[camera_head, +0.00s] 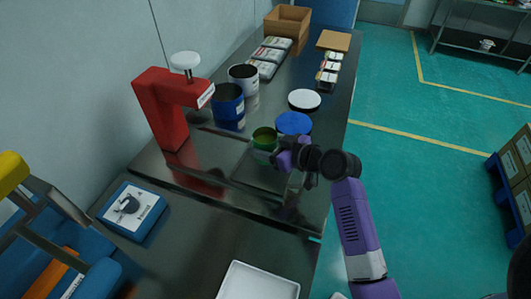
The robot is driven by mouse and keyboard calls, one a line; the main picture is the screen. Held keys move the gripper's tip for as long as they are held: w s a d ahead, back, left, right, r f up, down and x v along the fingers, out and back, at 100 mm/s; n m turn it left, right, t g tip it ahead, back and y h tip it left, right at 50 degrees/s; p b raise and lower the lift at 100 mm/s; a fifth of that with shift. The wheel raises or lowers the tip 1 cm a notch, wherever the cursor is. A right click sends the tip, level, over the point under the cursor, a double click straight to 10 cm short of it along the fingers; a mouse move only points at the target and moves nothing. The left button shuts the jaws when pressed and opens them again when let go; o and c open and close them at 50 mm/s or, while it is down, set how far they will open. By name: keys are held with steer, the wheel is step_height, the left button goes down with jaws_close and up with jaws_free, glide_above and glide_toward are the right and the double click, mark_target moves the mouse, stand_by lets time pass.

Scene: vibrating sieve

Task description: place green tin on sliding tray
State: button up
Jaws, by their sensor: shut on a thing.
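The green tin (263,143) stands upright, its open top showing, low over or on the metal surface right of the red machine. My gripper (277,158), purple and black, reaches it from the right and is shut on its side. The fingertips are partly hidden, and I cannot tell whether the tin's base touches the surface. A flat, dark metal plate (256,177), which looks like the sliding tray, lies under and in front of the tin. Its far edge is partly covered by the tin and gripper.
The red machine (165,117) with a white knob stands left. A blue tin (229,112), a black-and-white tin (243,83), a blue lid (294,122) and a white lid (304,100) are behind. A control box (132,211) and white tray (258,281) are nearer.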

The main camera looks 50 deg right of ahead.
steer(key=shift+f, duration=1.85)
steer(key=shift+f, duration=0.2)
steer(key=o, duration=1.7)
steer(key=shift+r, duration=0.15)
